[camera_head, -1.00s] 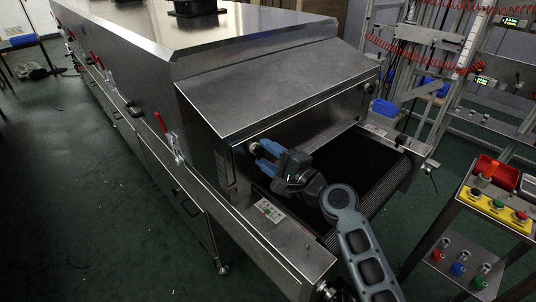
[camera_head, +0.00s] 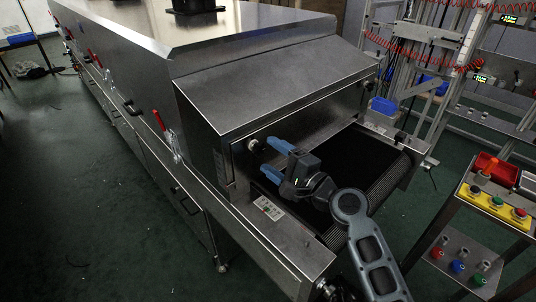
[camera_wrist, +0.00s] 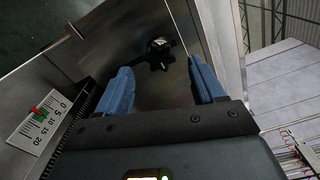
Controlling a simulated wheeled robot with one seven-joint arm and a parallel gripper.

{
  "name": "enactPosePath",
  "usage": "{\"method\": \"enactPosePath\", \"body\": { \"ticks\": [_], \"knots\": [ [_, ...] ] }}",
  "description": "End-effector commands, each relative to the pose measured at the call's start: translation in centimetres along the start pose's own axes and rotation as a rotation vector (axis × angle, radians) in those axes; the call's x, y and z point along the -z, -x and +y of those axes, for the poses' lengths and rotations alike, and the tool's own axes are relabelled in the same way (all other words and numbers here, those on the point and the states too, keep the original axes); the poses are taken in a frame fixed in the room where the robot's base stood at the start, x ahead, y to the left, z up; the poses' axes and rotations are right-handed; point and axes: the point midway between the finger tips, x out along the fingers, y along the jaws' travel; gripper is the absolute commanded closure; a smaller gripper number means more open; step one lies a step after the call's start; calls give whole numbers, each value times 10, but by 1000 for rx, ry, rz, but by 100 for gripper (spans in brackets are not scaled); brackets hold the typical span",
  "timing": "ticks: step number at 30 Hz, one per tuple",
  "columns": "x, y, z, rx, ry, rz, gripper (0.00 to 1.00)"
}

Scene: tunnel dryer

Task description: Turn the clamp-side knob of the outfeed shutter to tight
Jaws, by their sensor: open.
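A dark star-shaped knob (camera_wrist: 159,54) with a pale spot on its hub sits on the steel end face of the dryer. In the head view it is a small knob (camera_head: 253,145) at the left of the shutter face (camera_head: 300,122), the side nearer the red-handled clamp (camera_head: 160,121). My gripper (camera_head: 275,160) is open and empty, its blue fingers pointing at the knob from a short distance, not touching. In the wrist view the knob lies just beyond and between the fingertips (camera_wrist: 158,68). Whether it is tight cannot be told.
A printed scale with a red and green marker (camera_wrist: 37,114) is on the panel at left. The dark conveyor belt (camera_head: 365,165) runs below the shutter. Another knob (camera_head: 368,87) sits on the shutter's right side. A cart with coloured buttons (camera_head: 497,204) stands at right.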

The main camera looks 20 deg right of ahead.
Motion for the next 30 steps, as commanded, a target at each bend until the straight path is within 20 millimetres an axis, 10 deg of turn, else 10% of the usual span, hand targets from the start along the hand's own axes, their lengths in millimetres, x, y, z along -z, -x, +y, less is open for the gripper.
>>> {"method": "enactPosePath", "body": {
  "ticks": [10, 30],
  "knots": [
    [1, 48, 1, 0, -1, 2, 32],
    [0, 57, 5, -8, 10, 9, 32]
  ]
}}
